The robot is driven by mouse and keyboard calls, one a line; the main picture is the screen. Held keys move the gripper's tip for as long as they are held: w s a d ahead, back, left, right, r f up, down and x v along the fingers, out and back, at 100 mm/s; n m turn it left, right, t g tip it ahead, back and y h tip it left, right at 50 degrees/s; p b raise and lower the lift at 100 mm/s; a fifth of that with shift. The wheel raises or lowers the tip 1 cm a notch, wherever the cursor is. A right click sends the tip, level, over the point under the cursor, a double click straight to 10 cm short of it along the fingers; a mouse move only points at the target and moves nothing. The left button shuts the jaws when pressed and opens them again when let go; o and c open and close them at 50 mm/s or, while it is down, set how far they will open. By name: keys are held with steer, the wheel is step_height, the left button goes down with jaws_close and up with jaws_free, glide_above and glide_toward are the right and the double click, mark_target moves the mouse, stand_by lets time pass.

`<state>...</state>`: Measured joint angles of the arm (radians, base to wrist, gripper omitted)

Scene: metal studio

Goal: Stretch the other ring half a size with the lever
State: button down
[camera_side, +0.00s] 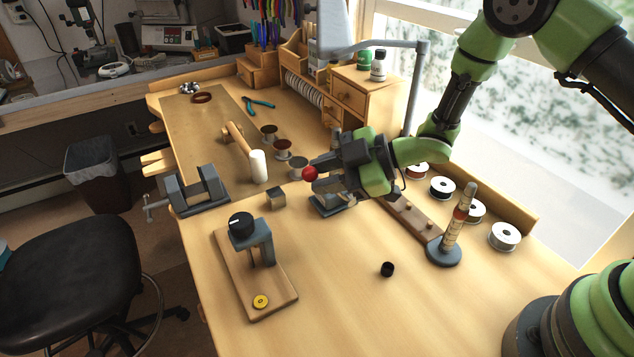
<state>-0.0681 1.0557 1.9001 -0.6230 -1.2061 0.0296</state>
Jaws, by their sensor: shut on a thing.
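My gripper (322,180) reaches in from the right over the middle of the bench. It is shut beside a red ball knob (310,174), which looks like the end of the lever. The fingers hide the lever's shaft. A grey metal tool (328,206) sits below the gripper, mostly covered by it; I cannot tell how it joins the knob. A tapered, banded mandrel (456,222) stands on a round dark base at the right, with a reddish band partway up. No ring can be made out clearly on the tool.
A wooden board (279,294) with a black-knobbed stand and a yellow disc lies front left. A small black cylinder (387,269) stands on clear bench in front. White-sided spools (505,237) line the right edge. A vise (200,190), mallet (258,167) and steel block (276,199) are left.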

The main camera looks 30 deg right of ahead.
steer(key=shift+w+d+r, duration=0.1)
steer(key=shift+d, duration=0.55)
steer(key=c, duration=0.9)
jaws_free()
steer(key=v, duration=1)
